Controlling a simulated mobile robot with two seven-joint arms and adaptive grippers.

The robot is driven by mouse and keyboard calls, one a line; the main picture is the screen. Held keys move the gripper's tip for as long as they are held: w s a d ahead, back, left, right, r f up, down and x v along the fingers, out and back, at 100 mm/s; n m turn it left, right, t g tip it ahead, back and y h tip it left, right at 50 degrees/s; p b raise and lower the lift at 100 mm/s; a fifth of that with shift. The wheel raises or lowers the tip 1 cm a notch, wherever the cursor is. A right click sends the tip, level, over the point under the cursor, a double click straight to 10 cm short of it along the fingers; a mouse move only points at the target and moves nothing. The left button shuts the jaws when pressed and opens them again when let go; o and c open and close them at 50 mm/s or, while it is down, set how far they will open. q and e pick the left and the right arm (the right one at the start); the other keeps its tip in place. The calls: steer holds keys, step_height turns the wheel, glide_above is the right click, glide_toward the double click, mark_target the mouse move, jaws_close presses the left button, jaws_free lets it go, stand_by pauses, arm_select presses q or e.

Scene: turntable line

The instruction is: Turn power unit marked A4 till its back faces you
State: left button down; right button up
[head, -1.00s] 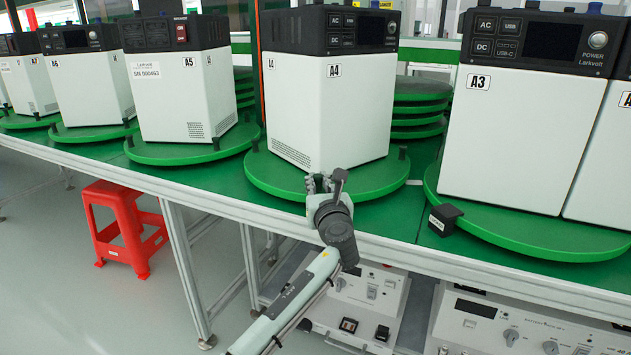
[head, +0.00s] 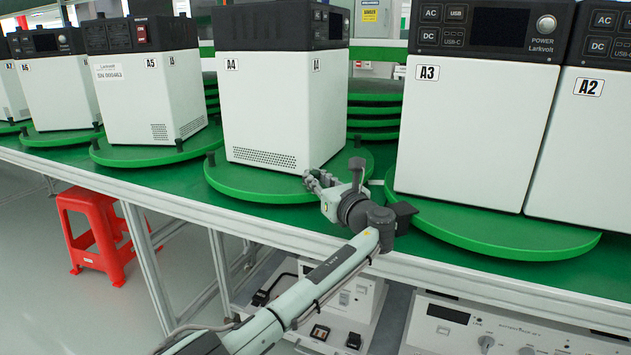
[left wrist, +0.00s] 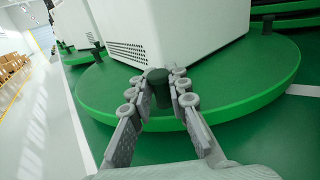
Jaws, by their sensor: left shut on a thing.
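The power unit marked A4 (head: 275,110) is a white box with a black top, standing upright on a green turntable (head: 255,188). Its wide vented side faces front left; the face with the display is narrow and turned to the right. In the left wrist view, the unit's lower body (left wrist: 165,30) stands behind my fingers. My left gripper (head: 318,182) is at the turntable's front right rim. In the left wrist view, it is shut on a dark upright peg (left wrist: 158,92) on the turntable (left wrist: 245,98). My right gripper is not in view.
Unit A3 (head: 470,130) stands close on the right on its own turntable (head: 500,238), with a small black block (head: 403,210) near its rim. Unit A5 (head: 150,95) stands to the left. A red stool (head: 95,235) is on the floor.

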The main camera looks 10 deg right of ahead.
arm_select(q)
steer(key=shift+f, duration=0.1)
steer(key=c, duration=1.7)
jaws_free()
steer(key=shift+c, duration=0.2)
steer(key=v, duration=1.2)
